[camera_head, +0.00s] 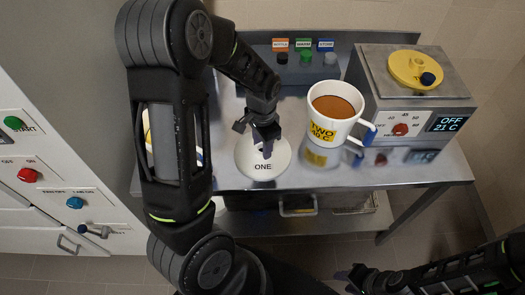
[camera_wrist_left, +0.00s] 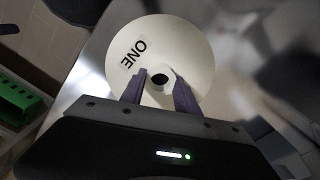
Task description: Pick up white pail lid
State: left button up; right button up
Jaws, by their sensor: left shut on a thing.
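The white pail lid (camera_head: 248,170) is a round disc marked ONE, with a dark knob at its middle. It shows over the front part of the metal table, and also in the left wrist view (camera_wrist_left: 190,50). My left gripper (camera_head: 266,150) is above the lid, its two fingers (camera_wrist_left: 160,82) closed around the knob. I cannot tell whether the lid rests on the table or hangs just above it. My right gripper (camera_head: 345,280) is low at the bottom right, away from the table, empty, its fingertips apart.
A partly hidden pail stands behind my left arm. A button cabinet (camera_head: 50,150) is at left.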

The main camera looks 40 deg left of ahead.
pick_arm(q)
grip_shut()
jog(key=shift+r, duration=0.1)
notch_tip(320, 180, up, 10)
jog(key=b, duration=0.1)
dwell(0.8)
